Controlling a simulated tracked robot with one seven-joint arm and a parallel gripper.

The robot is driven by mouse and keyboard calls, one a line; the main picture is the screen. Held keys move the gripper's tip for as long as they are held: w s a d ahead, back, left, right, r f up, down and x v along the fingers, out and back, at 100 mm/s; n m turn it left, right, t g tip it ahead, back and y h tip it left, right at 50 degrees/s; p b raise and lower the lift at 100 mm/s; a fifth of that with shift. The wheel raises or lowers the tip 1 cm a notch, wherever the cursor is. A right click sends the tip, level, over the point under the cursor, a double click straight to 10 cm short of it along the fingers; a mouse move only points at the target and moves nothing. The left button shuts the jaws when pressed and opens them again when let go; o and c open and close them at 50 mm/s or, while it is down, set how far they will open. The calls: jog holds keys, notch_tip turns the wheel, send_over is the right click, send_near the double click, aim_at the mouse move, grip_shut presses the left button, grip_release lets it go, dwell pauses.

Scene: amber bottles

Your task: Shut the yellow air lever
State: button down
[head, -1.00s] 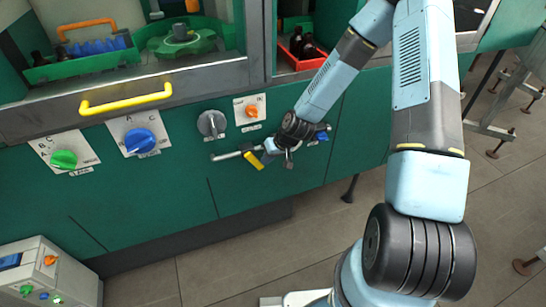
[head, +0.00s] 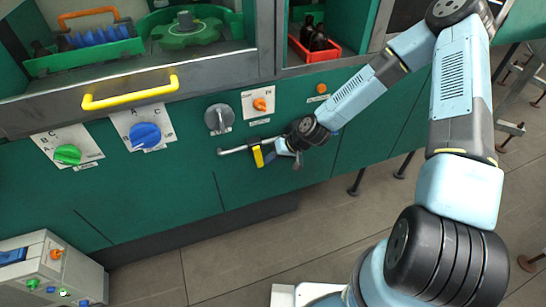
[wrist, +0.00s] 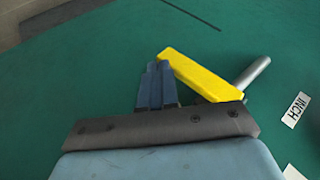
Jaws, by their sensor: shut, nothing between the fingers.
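The yellow air lever (head: 257,157) is on a thin metal pipe (head: 234,150) on the front of the green machine. It points downward, roughly across the pipe. In the wrist view the lever (wrist: 200,76) slants from the pipe end (wrist: 252,73) up to the left, its free end beside my fingertips. My gripper (head: 269,158) is just right of the lever in the head view. In the wrist view my gripper (wrist: 158,66) is shut and empty, its fingers close against the lever's free end. I cannot tell if they touch.
Above the pipe are a grey knob (head: 219,118) and an orange switch (head: 261,104). A blue knob (head: 145,136), a green knob (head: 67,154) and a yellow handle bar (head: 130,93) are to the left. An INCH label (wrist: 296,110) is near the pipe. The floor below is clear.

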jog(key=shift+s+a+f, duration=0.1)
jog(key=shift+a+f, duration=0.05)
jog(key=shift+a, duration=0.1)
dwell(0.4)
